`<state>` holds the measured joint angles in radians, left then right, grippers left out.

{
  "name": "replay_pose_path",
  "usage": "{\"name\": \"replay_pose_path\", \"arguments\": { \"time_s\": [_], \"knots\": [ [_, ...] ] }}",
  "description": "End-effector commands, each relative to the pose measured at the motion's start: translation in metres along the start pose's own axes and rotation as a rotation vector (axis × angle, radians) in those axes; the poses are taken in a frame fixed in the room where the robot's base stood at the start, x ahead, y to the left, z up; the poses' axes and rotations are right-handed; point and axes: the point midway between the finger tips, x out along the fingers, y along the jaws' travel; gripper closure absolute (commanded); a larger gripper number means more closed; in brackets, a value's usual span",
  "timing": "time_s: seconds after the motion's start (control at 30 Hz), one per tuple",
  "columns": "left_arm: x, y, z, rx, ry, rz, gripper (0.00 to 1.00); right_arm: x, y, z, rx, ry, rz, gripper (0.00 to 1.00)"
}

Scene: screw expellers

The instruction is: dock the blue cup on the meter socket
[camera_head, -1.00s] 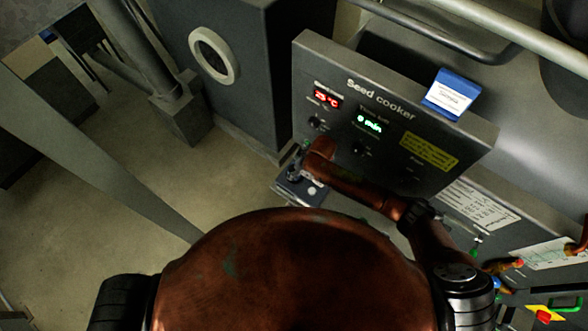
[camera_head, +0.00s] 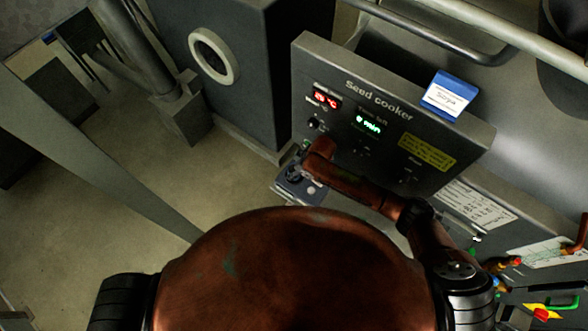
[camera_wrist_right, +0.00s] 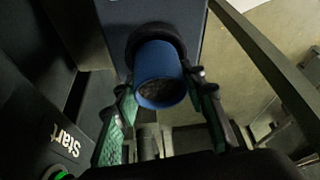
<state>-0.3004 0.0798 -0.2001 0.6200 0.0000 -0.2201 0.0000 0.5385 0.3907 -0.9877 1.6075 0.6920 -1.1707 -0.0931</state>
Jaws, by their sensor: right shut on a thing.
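The blue cup (camera_wrist_right: 160,72) is between the fingers of my right gripper (camera_wrist_right: 163,84) in the right wrist view, its open, dark-looking end towards the camera. The gripper is shut on it. The far end of the cup is at a dark round ring, the meter socket (camera_wrist_right: 152,32), on a blue-grey plate. I cannot tell how deep the cup sits in it. In the head view my right gripper (camera_head: 298,172) is over a small blue-grey shelf (camera_head: 312,195) at the panel's lower left, and my wrist hides the cup. My left gripper is not in view.
The Seed cooker panel (camera_head: 380,125) with lit displays stands right beside the gripper, a blue-and-white card (camera_head: 450,96) on its top edge. A Start button (camera_wrist_right: 54,173) is at lower left in the wrist view. Floor (camera_head: 110,190) is open to the left, past a grey beam (camera_head: 95,155).

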Motion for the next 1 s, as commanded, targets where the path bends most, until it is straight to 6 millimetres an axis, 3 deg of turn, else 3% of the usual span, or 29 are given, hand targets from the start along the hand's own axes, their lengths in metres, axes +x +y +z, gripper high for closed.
{"name": "replay_pose_path", "arguments": {
  "time_s": [1.0],
  "knots": [
    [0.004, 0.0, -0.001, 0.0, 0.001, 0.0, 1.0, 0.01, 0.0, 0.004, 0.0, 0.001, 0.0, 0.82]
  ]
}}
